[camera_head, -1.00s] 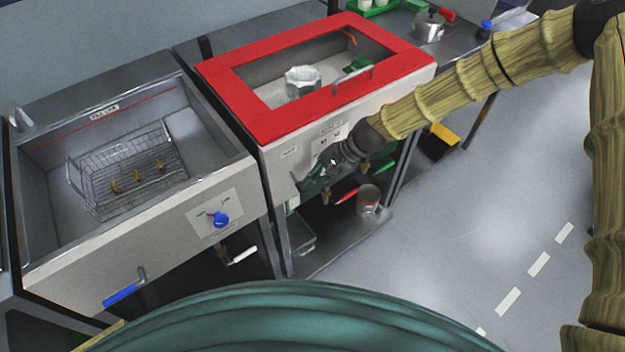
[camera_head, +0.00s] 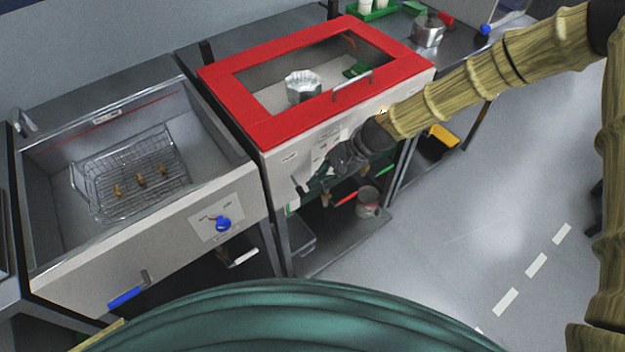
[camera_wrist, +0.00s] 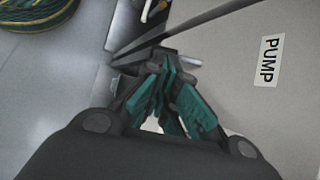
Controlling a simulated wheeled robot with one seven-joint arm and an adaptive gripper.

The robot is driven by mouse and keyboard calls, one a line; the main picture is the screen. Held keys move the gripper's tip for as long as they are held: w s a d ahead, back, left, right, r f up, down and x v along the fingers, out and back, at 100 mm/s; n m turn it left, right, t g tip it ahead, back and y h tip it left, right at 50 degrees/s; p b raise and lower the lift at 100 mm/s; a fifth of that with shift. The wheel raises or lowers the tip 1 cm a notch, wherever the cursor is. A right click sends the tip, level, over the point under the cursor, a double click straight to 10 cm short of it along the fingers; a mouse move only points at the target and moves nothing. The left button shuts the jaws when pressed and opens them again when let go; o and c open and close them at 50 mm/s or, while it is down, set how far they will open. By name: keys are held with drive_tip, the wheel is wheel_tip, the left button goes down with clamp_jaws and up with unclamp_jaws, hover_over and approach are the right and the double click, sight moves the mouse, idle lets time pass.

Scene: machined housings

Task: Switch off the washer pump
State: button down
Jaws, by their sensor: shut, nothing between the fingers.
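The washer is the cabinet with a red-framed windowed lid (camera_head: 290,128) and a pale front panel (camera_head: 278,172). A "PUMP" label (camera_wrist: 269,60) shows on the panel at the right of the wrist view. A small dark lever-like part (camera_head: 299,185) sits on the panel below a small label (camera_head: 289,158); its setting is too small to read. My gripper (camera_head: 318,186) is at the panel, just right of that part. In the wrist view its green-sided fingers (camera_wrist: 165,58) are shut and empty, by a small metallic part (camera_wrist: 190,61) that may be the switch.
An open sink (camera_head: 52,195) with a wire basket (camera_head: 130,175) and a blue knob (camera_head: 222,223) stands at the left. A blue-handled valve (camera_head: 125,297) is below it. A can (camera_head: 367,200) stands on the lower shelf. The floor at the right is clear.

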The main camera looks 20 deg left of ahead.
drive_tip(key=s+d+b+v, duration=0.1)
drive_tip(key=b+v, duration=0.1)
drive_tip(key=v, duration=0.9)
drive_tip(key=shift+f, duration=0.2)
drive_tip(key=s+d+f+n+h, duration=0.1)
drive_tip(key=s+d+f, duration=0.35)
drive_tip(key=f, duration=0.25)
drive_tip(key=s+d+f+t+h, duration=0.1)
drive_tip(key=s+d+f+h, duration=0.1)
drive_tip(key=s+d+f, duration=0.4)
drive_tip(key=s+d+f+n+h, duration=0.1)
drive_tip(key=s+d+f, duration=0.25)
drive_tip(key=f, duration=0.45)
drive_tip(key=s+d+f+n+t+h, duration=0.1)
drive_tip(key=s+d+f+n, duration=0.1)
drive_tip(key=s+d, duration=0.5)
drive_tip(key=s+d+f+n+t+h, duration=0.1)
drive_tip(key=s+d+f+h, duration=0.1)
drive_tip(key=s+d, duration=0.6)
drive_tip(key=s+f, duration=0.1)
drive_tip(key=s, duration=0.1)
drive_tip(key=shift+s+n, duration=0.35)
drive_tip(key=shift+n, duration=0.05)
drive_tip(key=shift+d, duration=0.15)
